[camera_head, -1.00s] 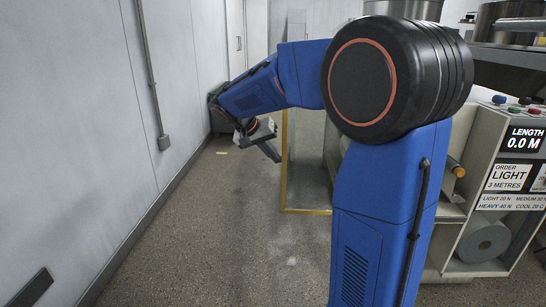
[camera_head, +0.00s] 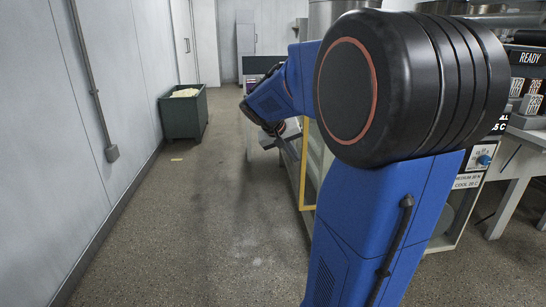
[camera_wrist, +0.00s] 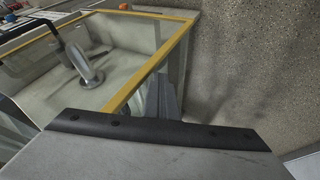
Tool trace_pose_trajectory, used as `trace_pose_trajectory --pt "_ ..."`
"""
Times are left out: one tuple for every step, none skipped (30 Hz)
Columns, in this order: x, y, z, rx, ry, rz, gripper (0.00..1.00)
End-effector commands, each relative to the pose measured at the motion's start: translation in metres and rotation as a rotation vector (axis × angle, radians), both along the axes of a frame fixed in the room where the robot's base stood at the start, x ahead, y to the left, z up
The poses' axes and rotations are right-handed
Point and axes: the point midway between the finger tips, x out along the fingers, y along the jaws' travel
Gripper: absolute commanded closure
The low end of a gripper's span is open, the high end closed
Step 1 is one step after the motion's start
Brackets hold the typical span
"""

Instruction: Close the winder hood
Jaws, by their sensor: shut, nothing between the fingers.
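The winder hood shows in the head view as a yellow-edged frame (camera_head: 304,170) beside the floor, partly hidden by my arm. In the wrist view its yellow frame (camera_wrist: 150,68) runs along the top and right of a pale, box-like space with a bent grey metal part (camera_wrist: 90,72) inside. I cannot tell how far the hood is open. My gripper (camera_wrist: 165,98) is shut and empty, its grey fingers close to the yellow edge on the floor side; contact is unclear. In the head view my gripper (camera_head: 290,143) is small and partly hidden by the machine side and arm.
A dark green bin (camera_head: 184,115) with pale contents stands against the left wall. The floor (camera_head: 200,220) between wall and machine is clear. Machine panels and a READY display (camera_head: 529,57) are at the right. A grey cabinet door stands at the back.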

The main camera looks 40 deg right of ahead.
Motion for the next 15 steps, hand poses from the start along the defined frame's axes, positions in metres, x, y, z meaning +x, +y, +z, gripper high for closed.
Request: trace_pose_trajectory --pt "-0.009 -0.012 0.000 0.000 0.000 -0.007 1.00" --pt "-0.013 -0.018 0.000 -0.001 -0.001 -0.007 1.00" --pt "-0.018 -0.025 0.000 0.000 0.000 -0.007 1.00" --pt "-0.022 -0.031 0.000 0.001 0.000 -0.008 1.00" --pt "-0.026 -0.037 0.000 0.001 0.000 -0.006 1.00" --pt "-0.031 -0.044 0.000 0.001 0.001 -0.007 1.00" --pt "-0.035 -0.050 0.000 0.001 0.001 -0.007 1.00" --pt "-0.038 -0.055 0.000 0.000 0.000 -0.007 1.00" --pt "-0.043 -0.062 0.000 0.000 0.000 -0.007 1.00" --pt "-0.046 -0.067 0.000 0.001 0.002 -0.006 1.00" --pt "-0.049 -0.071 0.000 0.000 0.001 -0.006 1.00" --pt "-0.053 -0.077 0.000 0.001 0.000 -0.005 1.00" --pt "-0.056 -0.081 0.000 0.001 0.000 -0.005 1.00" --pt "-0.058 -0.085 -0.001 0.001 0.000 -0.006 1.00" --pt "-0.061 -0.090 0.000 0.001 0.001 -0.004 1.00"
